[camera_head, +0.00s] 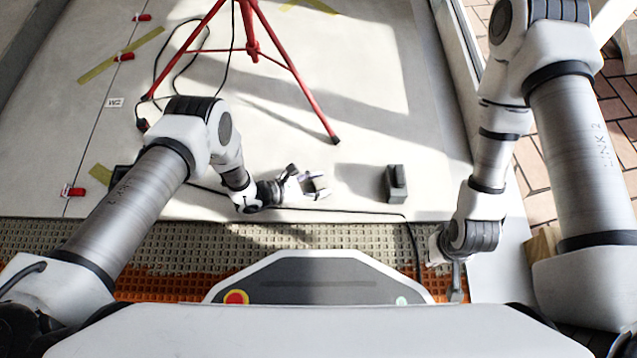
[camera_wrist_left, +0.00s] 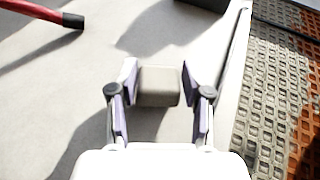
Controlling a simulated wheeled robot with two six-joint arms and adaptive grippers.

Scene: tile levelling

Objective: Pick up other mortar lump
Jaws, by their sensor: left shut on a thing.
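My left gripper (camera_head: 318,186) is low over the pale tile, left of the dark block. In the left wrist view its two fingers (camera_wrist_left: 160,84) stand on either side of a small grey-beige lump (camera_wrist_left: 158,90), which looks like the mortar lump, and are shut on it. In the head view the lump is too small to make out clearly. My right gripper (camera_head: 454,280) hangs at the right, near the tile edge; its fingers are too small to read.
A dark grey block (camera_head: 396,184) stands on the tile. A red tripod (camera_head: 252,45) and a black cable (camera_head: 330,209) are on the floor. Red clips (camera_head: 73,191) sit along a tile joint at left. Ridged mortar bed (camera_head: 180,246) lies in front.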

